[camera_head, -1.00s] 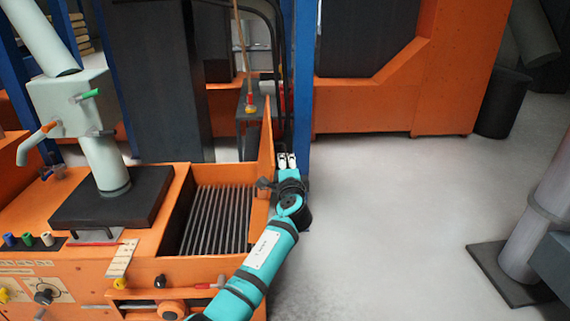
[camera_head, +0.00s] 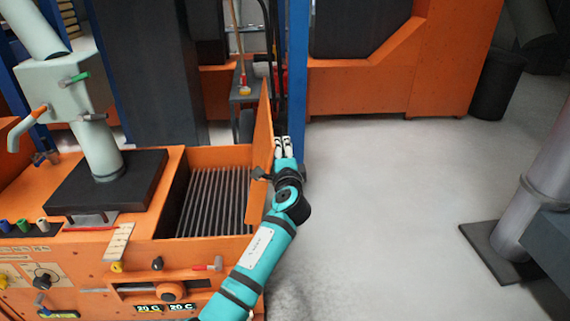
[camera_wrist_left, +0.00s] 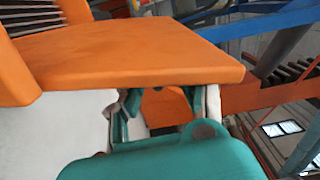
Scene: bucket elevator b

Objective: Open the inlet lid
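The inlet lid is an orange panel (camera_head: 262,135) standing raised and nearly upright along the right side of the inlet. The inlet's dark bar grate (camera_head: 215,200) is uncovered. My left gripper (camera_head: 283,148) is just right of the lid, on its outer side, with its fingers pointing away from me. In the left wrist view the lid (camera_wrist_left: 130,50) spans the upper part, in front of the spread fingers (camera_wrist_left: 165,103). The gripper is open, with nothing held between its fingers. Whether it touches the lid cannot be told. My right gripper is out of view.
A blue post (camera_head: 298,75) stands close behind my left gripper. A machine with a grey pipe (camera_head: 100,150) and a control panel is left of the inlet. The floor (camera_head: 390,190) to the right is clear up to a column base (camera_head: 495,250).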

